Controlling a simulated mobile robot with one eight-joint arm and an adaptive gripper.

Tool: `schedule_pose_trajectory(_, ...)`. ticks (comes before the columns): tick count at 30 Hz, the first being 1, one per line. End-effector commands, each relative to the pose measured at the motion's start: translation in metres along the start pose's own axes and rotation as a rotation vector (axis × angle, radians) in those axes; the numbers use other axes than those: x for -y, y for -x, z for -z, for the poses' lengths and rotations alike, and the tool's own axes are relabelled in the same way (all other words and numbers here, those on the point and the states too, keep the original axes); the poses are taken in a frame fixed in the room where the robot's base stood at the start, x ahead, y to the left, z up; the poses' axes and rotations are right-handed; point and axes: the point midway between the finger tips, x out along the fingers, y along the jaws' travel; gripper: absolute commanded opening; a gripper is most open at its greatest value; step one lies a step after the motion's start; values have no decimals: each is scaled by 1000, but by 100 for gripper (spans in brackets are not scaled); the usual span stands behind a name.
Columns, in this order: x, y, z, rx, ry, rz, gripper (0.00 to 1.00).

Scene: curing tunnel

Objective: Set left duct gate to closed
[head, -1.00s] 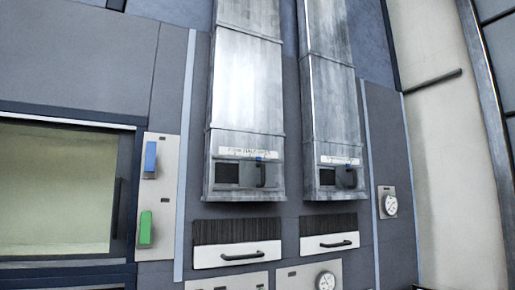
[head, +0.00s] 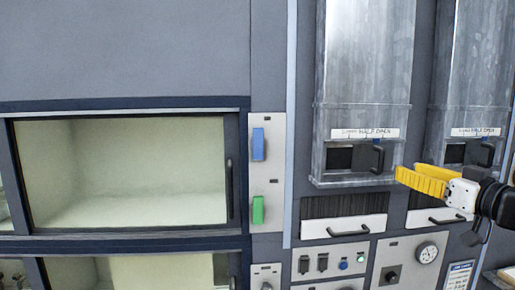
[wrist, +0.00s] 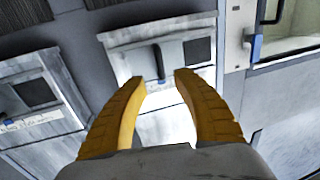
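The left duct gate (head: 342,158) is in the lower front of the left metal duct. Its black upright handle (head: 378,157) stands at the right of the slot, under the OPEN end of a white label (head: 365,133), with a dark opening to its left. My yellow-fingered gripper (head: 408,171) is open and empty, just right of and below that handle, apart from it. In the wrist view, turned upside down, the same handle (wrist: 158,61) shows beyond the gap between the fingertips (wrist: 159,77). The dark opening (wrist: 198,52) lies to its right there.
The right duct's gate handle (head: 484,153) is close behind my gripper. A drawer with a handle (head: 344,228) sits below the left gate. A glass-fronted chamber (head: 130,172) and a panel with blue (head: 258,144) and green (head: 257,210) handles are at left.

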Motion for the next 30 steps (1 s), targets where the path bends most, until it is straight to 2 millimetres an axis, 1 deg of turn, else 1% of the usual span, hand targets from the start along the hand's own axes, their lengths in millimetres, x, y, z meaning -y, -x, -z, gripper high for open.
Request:
schedule_pose_trajectory(1,1,-10,1,0,0,5,35)
schedule_pose_trajectory(6,2,-45,1,1,-1,6,35)
schedule_pose_trajectory(9,2,-64,1,2,-1,5,35)
schedule_pose_trajectory(12,2,-78,1,2,-2,4,35)
schedule_pose_trajectory(15,2,-88,0,2,-2,3,35)
schedule_pose_trajectory(18,2,-92,-1,2,-2,2,35)
schedule_pose_trajectory(26,2,-93,-1,2,-2,2,35)
schedule_pose_trajectory(29,1,-93,-1,2,-2,2,6)
schedule_pose_trajectory(30,1,-93,-1,2,-2,2,0)
